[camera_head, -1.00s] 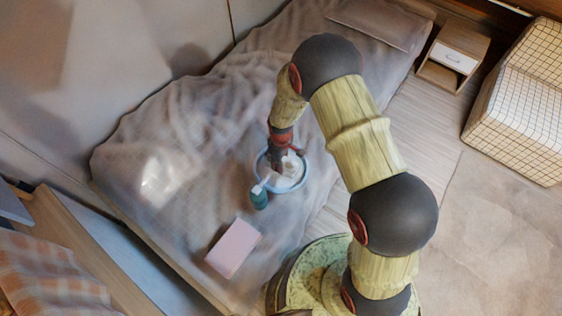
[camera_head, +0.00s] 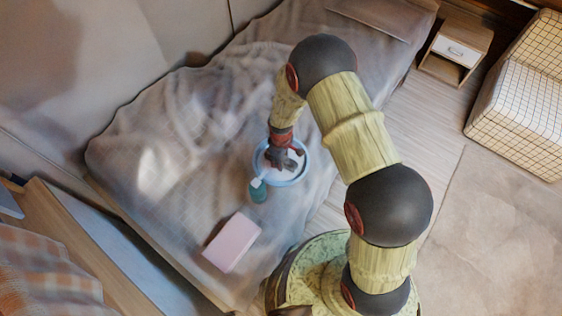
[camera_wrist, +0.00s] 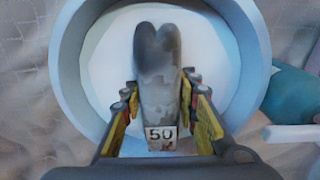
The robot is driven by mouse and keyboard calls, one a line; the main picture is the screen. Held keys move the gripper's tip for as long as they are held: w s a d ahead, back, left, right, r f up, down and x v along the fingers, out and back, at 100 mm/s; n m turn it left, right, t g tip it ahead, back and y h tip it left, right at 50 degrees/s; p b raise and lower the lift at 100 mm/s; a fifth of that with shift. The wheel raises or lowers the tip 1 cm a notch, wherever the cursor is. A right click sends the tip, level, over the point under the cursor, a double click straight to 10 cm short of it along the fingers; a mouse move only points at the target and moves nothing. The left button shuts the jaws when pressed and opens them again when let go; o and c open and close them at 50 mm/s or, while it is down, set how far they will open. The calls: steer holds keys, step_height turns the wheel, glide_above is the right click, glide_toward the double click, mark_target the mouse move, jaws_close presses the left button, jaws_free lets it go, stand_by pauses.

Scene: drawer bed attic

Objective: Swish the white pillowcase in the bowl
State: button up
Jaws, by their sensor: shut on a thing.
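A round light-blue bowl (camera_head: 304,172) stands on the bed, left of my arm in the head view. Its rim also shows in the wrist view (camera_wrist: 68,75). The white pillowcase (camera_wrist: 105,62) appears as a smooth white area inside the bowl; its folds and edges cannot be made out. My gripper (camera_wrist: 158,35) is down over the bowl, and its grey fingertips are close together against the white. In the head view my gripper (camera_head: 282,160) covers much of the bowl's inside. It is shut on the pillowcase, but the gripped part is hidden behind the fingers.
A pink box (camera_head: 231,242) lies nearer on the rumpled grey bedding (camera_head: 185,195). A nightstand (camera_head: 455,50) and checked armchair (camera_head: 520,105) stand at right.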

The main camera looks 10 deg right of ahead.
steer(key=shift+s+a, duration=0.4)
steer(key=shift+s, duration=0.05)
steer(key=shift+w+d, duration=0.85)
steer(key=shift+s+a, duration=0.4)
steer(key=shift+s+a, duration=0.1)
steer(key=shift+s+a, duration=0.35)
steer(key=shift+w+d, duration=0.45)
